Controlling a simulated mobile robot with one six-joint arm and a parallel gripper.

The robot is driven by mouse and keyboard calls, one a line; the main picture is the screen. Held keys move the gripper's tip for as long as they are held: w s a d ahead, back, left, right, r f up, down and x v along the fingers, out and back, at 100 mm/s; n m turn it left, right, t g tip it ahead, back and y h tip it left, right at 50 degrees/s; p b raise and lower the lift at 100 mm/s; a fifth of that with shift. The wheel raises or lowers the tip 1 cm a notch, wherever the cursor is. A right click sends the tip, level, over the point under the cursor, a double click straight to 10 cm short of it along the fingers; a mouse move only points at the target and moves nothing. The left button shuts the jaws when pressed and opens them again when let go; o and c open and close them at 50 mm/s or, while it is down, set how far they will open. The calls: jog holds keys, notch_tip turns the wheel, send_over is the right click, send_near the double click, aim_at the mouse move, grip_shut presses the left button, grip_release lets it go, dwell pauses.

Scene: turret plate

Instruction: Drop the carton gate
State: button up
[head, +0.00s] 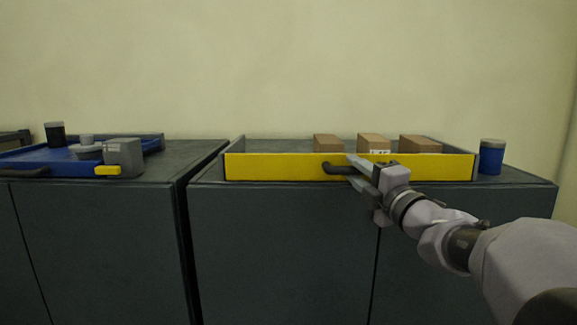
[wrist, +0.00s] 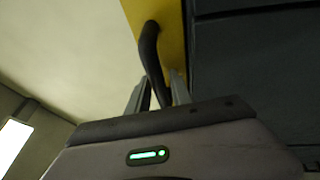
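The carton gate is a long yellow panel (head: 285,167) standing upright along the front of a tray on the right cabinet. A dark bar handle (head: 335,168) sits on its face. My gripper (head: 350,168) is at the handle's right part, its two fingers apart, one above and one below the bar. In the wrist view the handle (wrist: 150,50) runs down between the fingertips (wrist: 160,78), with the yellow gate (wrist: 172,30) behind it. The fingers look open around the bar; any contact is hard to tell. Three brown cartons (head: 373,143) stand behind the gate.
A blue canister (head: 491,157) stands right of the tray on the cabinet top (head: 515,177). On the left cabinet are a blue tray (head: 35,158), a grey block (head: 124,157) with a yellow tab, and a dark cup (head: 55,134). A gap separates the cabinets.

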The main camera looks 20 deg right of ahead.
jog(key=shift+a, duration=0.25)
grip_shut()
